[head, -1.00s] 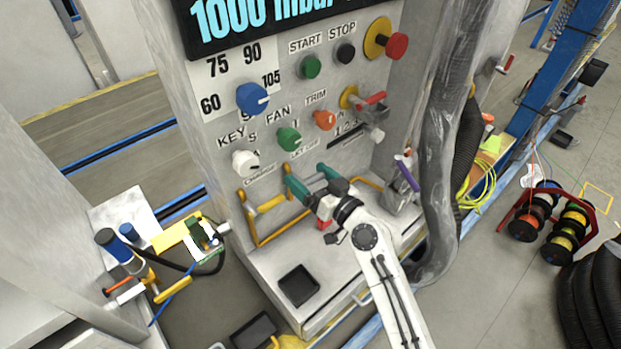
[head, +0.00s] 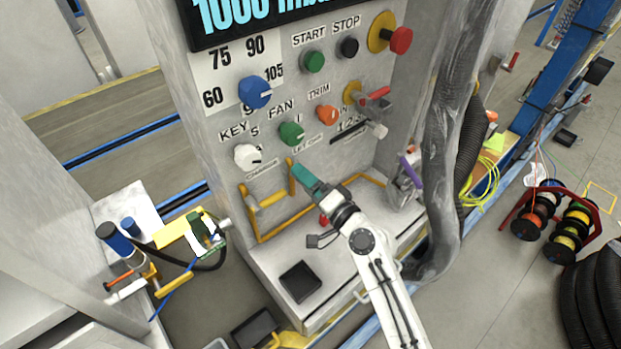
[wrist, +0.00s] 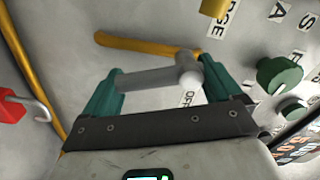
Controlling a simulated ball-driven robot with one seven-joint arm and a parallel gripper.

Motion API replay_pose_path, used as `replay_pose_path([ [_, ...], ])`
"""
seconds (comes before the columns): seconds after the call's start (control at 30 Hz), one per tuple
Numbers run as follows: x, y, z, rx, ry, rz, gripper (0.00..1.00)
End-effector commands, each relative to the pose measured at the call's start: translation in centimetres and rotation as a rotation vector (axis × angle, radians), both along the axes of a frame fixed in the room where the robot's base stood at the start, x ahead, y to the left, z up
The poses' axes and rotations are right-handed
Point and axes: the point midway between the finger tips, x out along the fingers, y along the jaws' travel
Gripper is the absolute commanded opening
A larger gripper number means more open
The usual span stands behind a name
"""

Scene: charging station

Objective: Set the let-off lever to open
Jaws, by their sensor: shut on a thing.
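My gripper (head: 299,167) has teal fingers and is at the front panel, just below the let-off label (head: 307,143). In the wrist view, my gripper (wrist: 160,85) is shut on a grey bar with a rounded end (wrist: 160,77), which I take to be the let-off lever. The bar spans between the two fingers, with its rounded end by the right finger. A label (wrist: 188,98) reading "OFF" shows partly behind it. In the head view the lever is hidden by the fingers.
Above are the green fan knob (head: 291,133), white key knob (head: 247,156) and orange trim knob (head: 326,115). A yellow rail (head: 258,238) stands left of the gripper. A red part with a metal hook (wrist: 12,108) is at the wrist view's left. A ledge (head: 340,262) lies below.

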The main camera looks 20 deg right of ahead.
Motion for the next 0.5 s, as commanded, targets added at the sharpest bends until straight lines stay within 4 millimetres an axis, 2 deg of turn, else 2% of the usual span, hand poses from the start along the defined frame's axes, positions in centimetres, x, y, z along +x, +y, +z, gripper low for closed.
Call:
replay_pose_path([
  [0.2,-0.19,0.39,-0.25,0.166,0.057,-0.001,0.37],
  [0.5,-0.32,0.78,-0.51,0.314,0.105,-0.002,0.37],
])
